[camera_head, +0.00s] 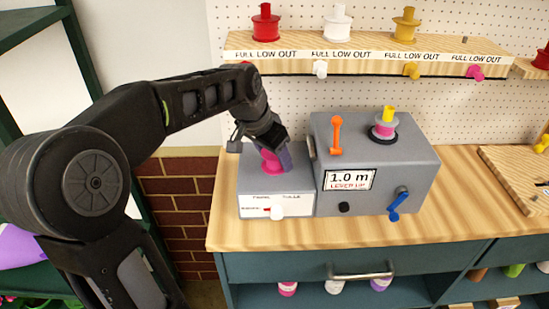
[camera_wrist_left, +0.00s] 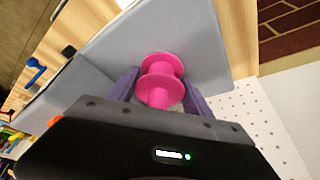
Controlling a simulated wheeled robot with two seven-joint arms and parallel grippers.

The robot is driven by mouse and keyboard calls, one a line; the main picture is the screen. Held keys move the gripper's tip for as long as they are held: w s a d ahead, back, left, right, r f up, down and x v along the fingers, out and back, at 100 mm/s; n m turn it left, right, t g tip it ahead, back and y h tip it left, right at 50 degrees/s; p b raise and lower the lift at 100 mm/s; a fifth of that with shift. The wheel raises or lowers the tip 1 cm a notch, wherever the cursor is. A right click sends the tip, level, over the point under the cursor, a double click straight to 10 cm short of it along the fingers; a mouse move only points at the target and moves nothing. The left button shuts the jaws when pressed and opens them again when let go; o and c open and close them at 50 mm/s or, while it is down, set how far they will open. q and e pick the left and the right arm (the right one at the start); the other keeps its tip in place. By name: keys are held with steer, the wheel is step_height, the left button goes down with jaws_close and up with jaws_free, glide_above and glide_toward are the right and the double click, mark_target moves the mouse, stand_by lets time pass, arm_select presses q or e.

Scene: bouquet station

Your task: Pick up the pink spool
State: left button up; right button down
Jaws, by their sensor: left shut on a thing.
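The pink spool (camera_head: 270,165) is at the top of the small grey box (camera_head: 277,192) on the wooden bench. My left gripper (camera_head: 275,157) comes down over it from behind and above. In the left wrist view, the pink spool (camera_wrist_left: 163,66) sits between the two purple fingers, and the left gripper (camera_wrist_left: 159,88) is shut on it. Its two round flanges show, with the grey box top behind. I cannot tell whether the spool touches the box. My right gripper is not in view.
A larger grey machine (camera_head: 415,160) with an orange lever (camera_head: 336,135) and a blue crank (camera_head: 398,203) stands right beside the small box. A shelf (camera_head: 350,54) above holds red, white and yellow spools. The bench front (camera_head: 330,235) is clear.

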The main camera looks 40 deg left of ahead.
arm_select(q)
steer(key=shift+c, duration=0.8)
steer(key=shift+s+r, duration=0.1)
steer(key=shift+r, duration=0.05)
steer(key=shift+d+r+b, duration=0.15)
steer(key=shift+r+b, duration=0.1)
steer(key=shift+b, duration=0.1)
step_height(320, 180, up, 6)
steer(key=shift+f, duration=0.1)
steer(key=s+d+b, duration=0.5)
steer(key=s+d, duration=0.6)
steer(key=s, duration=0.4)
steer(key=shift+s+d+r, duration=0.2)
steer(key=shift+s+d, duration=0.2)
